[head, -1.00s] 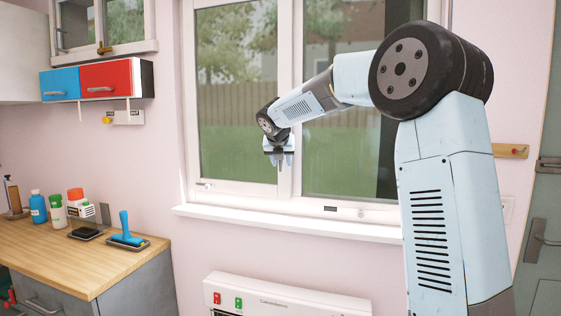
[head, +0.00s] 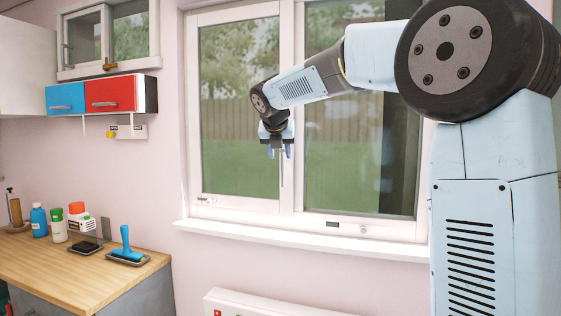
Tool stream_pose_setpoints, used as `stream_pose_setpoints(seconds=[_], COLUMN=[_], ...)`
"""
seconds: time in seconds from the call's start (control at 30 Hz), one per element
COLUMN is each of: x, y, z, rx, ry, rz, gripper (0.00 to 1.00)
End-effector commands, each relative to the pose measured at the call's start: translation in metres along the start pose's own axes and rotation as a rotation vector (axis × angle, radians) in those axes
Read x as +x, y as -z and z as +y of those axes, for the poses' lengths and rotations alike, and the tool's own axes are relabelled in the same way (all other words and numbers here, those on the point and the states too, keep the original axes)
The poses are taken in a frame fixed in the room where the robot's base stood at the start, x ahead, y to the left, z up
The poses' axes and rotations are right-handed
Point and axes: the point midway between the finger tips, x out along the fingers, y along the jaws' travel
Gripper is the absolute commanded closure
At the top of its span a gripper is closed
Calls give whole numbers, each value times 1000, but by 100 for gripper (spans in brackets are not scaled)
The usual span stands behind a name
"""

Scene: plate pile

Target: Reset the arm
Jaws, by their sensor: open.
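My gripper (head: 279,151) hangs from the end of my light blue arm in the head view, with its fingers pointing down. It is open, and nothing shows between its fingers. It appears in front of the window (head: 240,140), above the window sill (head: 300,238). My arm reaches from the large black joint at the upper right toward the left, bent down at the wrist. No plates are in view.
A wooden worktop (head: 75,270) at the lower left holds several bottles and a blue-handled tool (head: 126,246). A red and blue cabinet (head: 110,94) hangs above it. A white heater (head: 290,302) stands below the window. The space around my gripper looks clear.

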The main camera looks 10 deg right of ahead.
Motion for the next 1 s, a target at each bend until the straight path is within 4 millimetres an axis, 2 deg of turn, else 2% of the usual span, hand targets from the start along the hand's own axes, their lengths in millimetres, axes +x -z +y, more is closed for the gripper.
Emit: stream_pose_setpoints(seconds=[0.17,0.57,0.67,0.77,1.0], x=[-9,-13,-21,-33,-63], y=[0,4,17,38,103], z=[0,-1,-8,-23,-68], rx=[-1,26,121,290,806], ry=[0,2,11,30,84], rz=[-1,2,11,25,61], gripper=[57,57,57,57,57])
